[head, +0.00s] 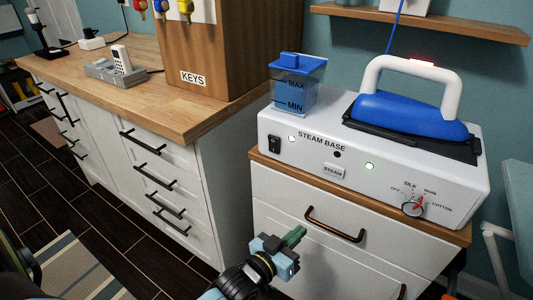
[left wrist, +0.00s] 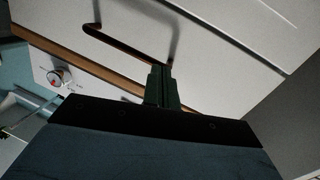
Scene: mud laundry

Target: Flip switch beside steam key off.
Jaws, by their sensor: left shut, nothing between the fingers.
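The white steam base (head: 380,180) stands on a small cabinet. A black rocker switch (head: 274,144) is at the left end of its front face, with a small pale light (head: 291,139) beside it. The key marked STEAM (head: 333,171) is right of the switch and lower. Which way the rocker is tipped is too small to tell. My left gripper (head: 299,234) is shut and empty, in front of the cabinet's drawers and below the steam base, apart from the switch. Its closed fingers (left wrist: 161,86) also show in the left wrist view. My right gripper is out of view.
A blue iron (head: 410,113) rests on the base, with a blue-lidded water tank (head: 297,84) at its left. A dial (head: 413,207) is at the right of the front face. A drawer handle (head: 335,225) sticks out near my gripper. A wooden counter (head: 190,112) stands left.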

